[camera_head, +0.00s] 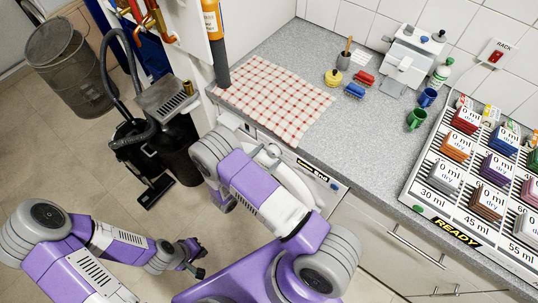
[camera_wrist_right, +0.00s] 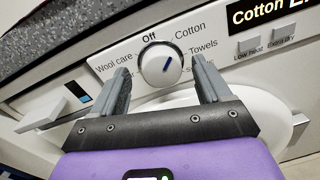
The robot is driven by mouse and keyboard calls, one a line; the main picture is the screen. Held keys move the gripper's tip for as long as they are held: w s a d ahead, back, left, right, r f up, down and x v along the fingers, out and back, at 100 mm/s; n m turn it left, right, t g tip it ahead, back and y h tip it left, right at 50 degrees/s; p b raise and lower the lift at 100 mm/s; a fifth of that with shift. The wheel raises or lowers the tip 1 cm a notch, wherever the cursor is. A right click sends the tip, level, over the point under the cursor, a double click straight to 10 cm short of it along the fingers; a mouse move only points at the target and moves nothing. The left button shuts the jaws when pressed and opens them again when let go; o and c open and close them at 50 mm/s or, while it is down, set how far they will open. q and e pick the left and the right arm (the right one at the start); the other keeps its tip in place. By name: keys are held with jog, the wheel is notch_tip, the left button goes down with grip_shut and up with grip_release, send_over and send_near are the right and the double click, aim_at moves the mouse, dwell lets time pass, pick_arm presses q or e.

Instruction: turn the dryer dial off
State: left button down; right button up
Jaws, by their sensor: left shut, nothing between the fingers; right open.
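The dryer dial (camera_wrist_right: 161,65) is a round white knob on the dryer's front panel (camera_wrist_right: 215,45) in the right wrist view. Its blue mark slants to the upper right, towards the Cotton and Towels labels; the Off label is at the top. My right gripper (camera_wrist_right: 160,68) is open, with one finger on each side of the dial; I cannot tell whether either touches it. In the head view the dryer (camera_head: 330,187) is under the counter, and my right arm hides the dial. My left gripper (camera_head: 197,262) is shut and empty, low over the floor at the left.
A white drawer handle (camera_wrist_right: 45,115) is left of the dial, and a display (camera_wrist_right: 270,12) is right of it. A checked cloth (camera_head: 275,100) lies on the counter (camera_head: 350,130) above. A black vacuum cleaner (camera_head: 180,150) and a metal bin (camera_head: 70,75) stand on the floor.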

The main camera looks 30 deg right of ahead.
jog(key=shift+w+d, duration=0.2)
jog(key=shift+d, duration=0.4)
jog(key=c, duration=1)
jog(key=shift+c, duration=0.2)
jog(key=n, duration=0.4)
jog(key=shift+a+n, duration=0.1)
jog(key=shift+n, duration=0.2)
jog(key=shift+w+f+n, duration=0.1)
jog(key=shift+f+n, duration=0.05)
jog(key=shift+n, duration=1.95)
